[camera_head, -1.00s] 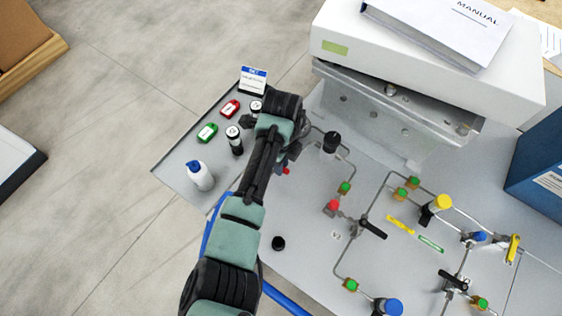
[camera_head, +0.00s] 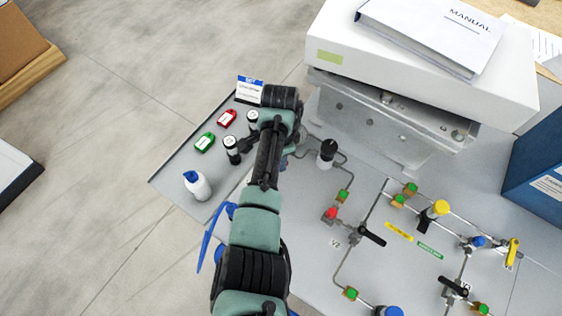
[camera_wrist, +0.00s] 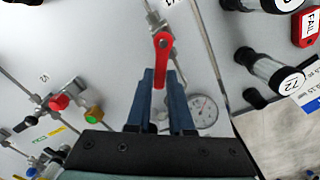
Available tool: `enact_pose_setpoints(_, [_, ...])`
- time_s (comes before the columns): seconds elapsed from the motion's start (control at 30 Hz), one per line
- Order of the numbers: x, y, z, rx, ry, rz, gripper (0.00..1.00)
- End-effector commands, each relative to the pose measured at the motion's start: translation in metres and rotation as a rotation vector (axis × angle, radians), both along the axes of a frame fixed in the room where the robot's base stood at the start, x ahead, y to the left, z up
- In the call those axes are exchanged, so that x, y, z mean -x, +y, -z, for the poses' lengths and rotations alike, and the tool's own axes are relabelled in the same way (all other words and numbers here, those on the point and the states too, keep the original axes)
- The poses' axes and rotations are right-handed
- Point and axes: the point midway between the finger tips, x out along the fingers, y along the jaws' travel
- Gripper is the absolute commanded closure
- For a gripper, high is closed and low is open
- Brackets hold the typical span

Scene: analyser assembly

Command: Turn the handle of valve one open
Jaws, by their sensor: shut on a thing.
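In the wrist view, the red valve handle (camera_wrist: 162,52) runs downward from its round pivot end and lies between the two blue fingers of my gripper (camera_wrist: 162,76). The fingers are shut on it. The handle lies roughly along the thin pipe and fitting (camera_wrist: 158,20) behind it. In the head view, my arm and wrist hide the red handle and the fingertips.
A pressure gauge (camera_wrist: 204,110) sits just right of the fingers. Another valve with a black handle (camera_head: 371,236) is to the right.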

Motion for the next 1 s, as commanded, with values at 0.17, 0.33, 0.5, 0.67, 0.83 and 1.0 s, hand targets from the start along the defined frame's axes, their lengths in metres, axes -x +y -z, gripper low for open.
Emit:
enact_pose_setpoints(0.17, [-0.007, 0.003, 0.000, -0.001, -0.002, -0.166, 1.00])
enact_pose_setpoints(0.33, [-0.012, 0.006, 0.000, 0.000, -0.001, -0.314, 1.00])
enact_pose_setpoints(0.5, [-0.015, 0.009, -0.001, 0.000, -0.001, -0.437, 1.00])
enact_pose_setpoints(0.67, [-0.018, 0.012, -0.001, -0.001, 0.000, -0.523, 1.00])
enact_pose_setpoints(0.83, [-0.019, 0.014, -0.001, -0.001, 0.000, -0.579, 1.00])
enact_pose_setpoints(1.0, [-0.019, 0.015, -0.001, -0.001, 0.000, -0.604, 1.00])
